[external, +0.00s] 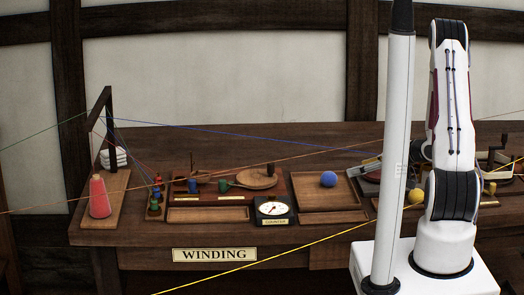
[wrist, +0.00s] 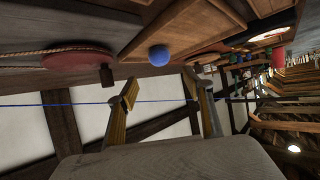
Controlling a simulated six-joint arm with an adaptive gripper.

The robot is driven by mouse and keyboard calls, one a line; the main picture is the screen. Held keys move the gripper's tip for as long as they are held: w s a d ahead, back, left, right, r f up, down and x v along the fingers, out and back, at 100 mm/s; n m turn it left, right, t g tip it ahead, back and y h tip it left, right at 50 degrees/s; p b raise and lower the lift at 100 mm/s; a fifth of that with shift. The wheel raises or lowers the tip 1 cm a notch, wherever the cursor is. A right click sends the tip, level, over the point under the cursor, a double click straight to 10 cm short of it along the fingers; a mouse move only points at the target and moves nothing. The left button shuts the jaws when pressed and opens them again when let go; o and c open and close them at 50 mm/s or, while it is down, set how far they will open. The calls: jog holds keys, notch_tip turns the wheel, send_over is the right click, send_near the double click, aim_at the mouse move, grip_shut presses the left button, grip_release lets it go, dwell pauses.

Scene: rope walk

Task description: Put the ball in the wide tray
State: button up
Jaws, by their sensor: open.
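A blue ball (external: 328,179) sits in a square wooden tray (external: 318,203) right of the dial, toward the tray's back. The ball (wrist: 159,55) also shows in the wrist view, beyond my fingertips and not touching them. My gripper (wrist: 161,82) is open, with nothing between its fingers. A smaller yellow ball (external: 416,196) shows farther right. A long, shallow wooden tray (external: 208,214) lies left of the dial.
A counter dial (external: 272,209) stands between the trays. Left of it are a round wooden paddle (external: 257,178), small spools (external: 155,195) and a red cone (external: 99,197). Coloured strands cross above the bench, including a blue line (external: 240,136). A white post (external: 398,150) blocks part of the view.

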jog(key=shift+w+d+r+h, duration=0.3)
jog(key=shift+d+r, duration=0.1)
jog(key=shift+r, duration=0.05)
jog(key=s+d+r+m+t+h, duration=0.1)
jog(key=s+d+r+m+h, duration=0.2)
jog(key=d+r+h, duration=0.4)
jog(key=s+d+r+m+h, duration=0.25)
jog(key=d+r, duration=0.35)
jog(key=r, duration=0.3)
jog(key=s+a+r+m+g, duration=0.1)
jog(key=s+a+r+g, duration=0.1)
jog(key=s, duration=1)
jog(key=s+a+r+m+g+y, duration=0.1)
jog(key=s+a+r+m, duration=0.1)
jog(key=s, duration=1.1)
jog(key=shift+a+r+g, duration=0.15)
jog(key=shift+a+g, duration=0.25)
jog(key=shift+m, duration=0.25)
